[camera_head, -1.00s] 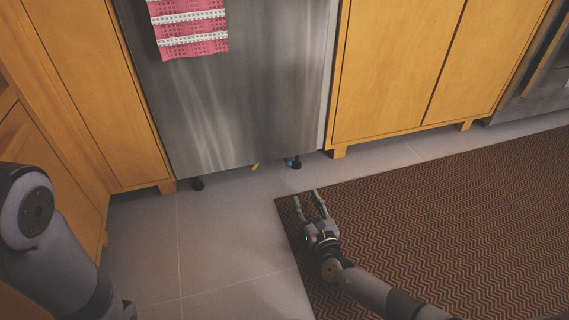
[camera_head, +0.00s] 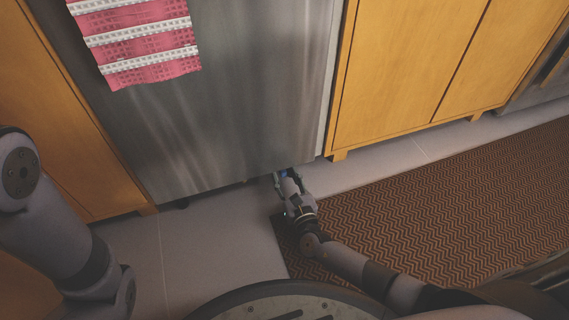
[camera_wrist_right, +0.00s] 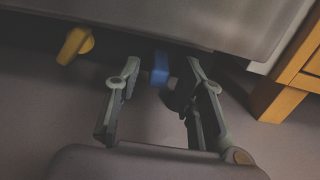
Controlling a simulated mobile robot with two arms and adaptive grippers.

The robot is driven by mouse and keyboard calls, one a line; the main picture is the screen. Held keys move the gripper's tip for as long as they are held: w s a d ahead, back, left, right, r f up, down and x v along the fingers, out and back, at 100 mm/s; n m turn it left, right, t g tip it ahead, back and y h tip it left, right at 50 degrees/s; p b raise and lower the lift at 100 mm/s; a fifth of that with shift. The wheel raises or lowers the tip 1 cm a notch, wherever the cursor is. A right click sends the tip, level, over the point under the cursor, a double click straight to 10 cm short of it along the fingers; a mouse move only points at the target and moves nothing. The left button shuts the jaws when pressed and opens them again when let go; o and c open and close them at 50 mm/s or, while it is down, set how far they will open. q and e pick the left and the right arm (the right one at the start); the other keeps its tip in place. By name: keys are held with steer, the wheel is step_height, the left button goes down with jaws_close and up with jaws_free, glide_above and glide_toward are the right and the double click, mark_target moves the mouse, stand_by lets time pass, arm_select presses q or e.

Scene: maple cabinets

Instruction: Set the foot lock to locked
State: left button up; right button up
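A steel appliance (camera_head: 220,100) stands on casters. Under its right front edge a small blue tab (camera_wrist_right: 160,68) shows beside a dark, wheel-like shape (camera_wrist_right: 180,97). A yellow lever (camera_wrist_right: 76,44) hangs under the same edge, further left. No label shows which one is the foot lock, and I cannot tell its setting. My right gripper (camera_wrist_right: 158,105) is open, with the blue tab between and just beyond its fingertips; I cannot tell if they touch. In the head view the right gripper (camera_head: 285,178) reaches the appliance's lower edge. My left gripper is outside the frames; only its arm shows.
Maple cabinets (camera_head: 400,80) flank the appliance, and a cabinet foot (camera_wrist_right: 275,100) is close on the right of my right gripper. A pink striped towel (camera_head: 140,45) hangs in front. A patterned rug (camera_head: 430,215) lies on the right; grey tiles (camera_head: 210,240) are clear.

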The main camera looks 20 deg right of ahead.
steer(key=shift+w, duration=0.15)
steer(key=shift+c, duration=0.4)
jaws_close()
stand_by(0.5)
